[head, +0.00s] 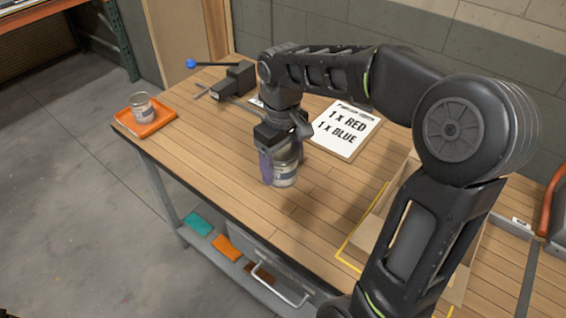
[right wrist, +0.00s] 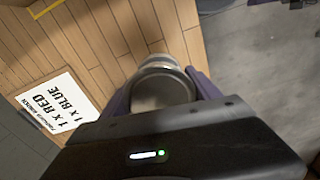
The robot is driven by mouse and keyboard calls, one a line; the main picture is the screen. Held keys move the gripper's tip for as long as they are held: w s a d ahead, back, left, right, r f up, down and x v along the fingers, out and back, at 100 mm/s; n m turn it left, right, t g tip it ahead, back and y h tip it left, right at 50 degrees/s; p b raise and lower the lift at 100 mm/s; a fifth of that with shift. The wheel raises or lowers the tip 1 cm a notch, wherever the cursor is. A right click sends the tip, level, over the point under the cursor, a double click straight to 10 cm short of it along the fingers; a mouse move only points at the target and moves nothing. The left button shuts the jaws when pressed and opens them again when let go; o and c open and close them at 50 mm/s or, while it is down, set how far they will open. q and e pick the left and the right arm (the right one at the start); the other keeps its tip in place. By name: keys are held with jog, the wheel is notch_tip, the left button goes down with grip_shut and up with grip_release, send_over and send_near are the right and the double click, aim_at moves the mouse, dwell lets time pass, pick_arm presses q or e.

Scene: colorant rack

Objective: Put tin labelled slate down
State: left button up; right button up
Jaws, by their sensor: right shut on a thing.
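My right gripper (head: 281,165) is shut on a small metal tin (head: 286,176) at the middle of the wooden workbench (head: 210,150). The tin is upright, with a pale label that is too small to read. Its base is at or just above the bench top; I cannot tell which. In the right wrist view the tin's round grey lid (right wrist: 162,90) sits between the two purple fingers of the gripper (right wrist: 163,95). My left gripper is not in view.
An orange tray (head: 158,122) with another tin (head: 142,108) is at the bench's left corner. A sign (head: 345,128) reading "1 x RED, 1 x BLUE" lies behind the gripper. A vise (head: 235,80) stands at the back. Bare bench lies left of the tin.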

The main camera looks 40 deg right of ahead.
jog(key=shift+m, duration=0.9)
jog(key=w+a+f, duration=0.2)
jog(key=w+a, duration=0.1)
jog(key=a, duration=0.1)
jog(key=w+a+f, duration=0.3)
jog(key=w+a, duration=0.1)
jog(key=w+a+f, duration=0.2)
jog(key=w+a, duration=0.1)
jog(key=a, duration=0.1)
jog(key=shift+w+a+f, duration=0.15)
jog(key=shift+w+a, duration=0.05)
